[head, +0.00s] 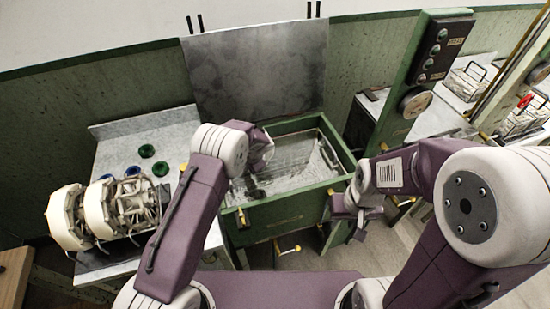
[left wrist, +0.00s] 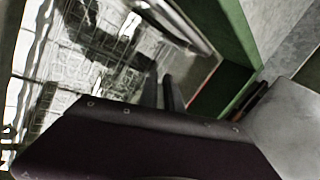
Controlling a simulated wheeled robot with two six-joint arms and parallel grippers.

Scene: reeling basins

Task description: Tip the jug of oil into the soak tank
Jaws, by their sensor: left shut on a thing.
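The soak tank (head: 290,226) is a green-walled basin of clear liquid in the middle of the head view. Its liquid (left wrist: 75,65) and green wall (left wrist: 237,35) show in the left wrist view. My left arm reaches over the tank's left part. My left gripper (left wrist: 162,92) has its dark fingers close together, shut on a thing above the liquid. The jug of oil cannot be clearly made out; my left wrist and arm hide much of that spot. My right gripper (head: 348,217) is open and empty outside the tank's right front corner.
A grey bench (head: 108,263) on the left carries white reels (head: 95,215) and several small green and blue round pots (head: 147,151). A grey panel (head: 258,70) stands behind the tank. A green post with a dial (head: 415,102) stands at the right.

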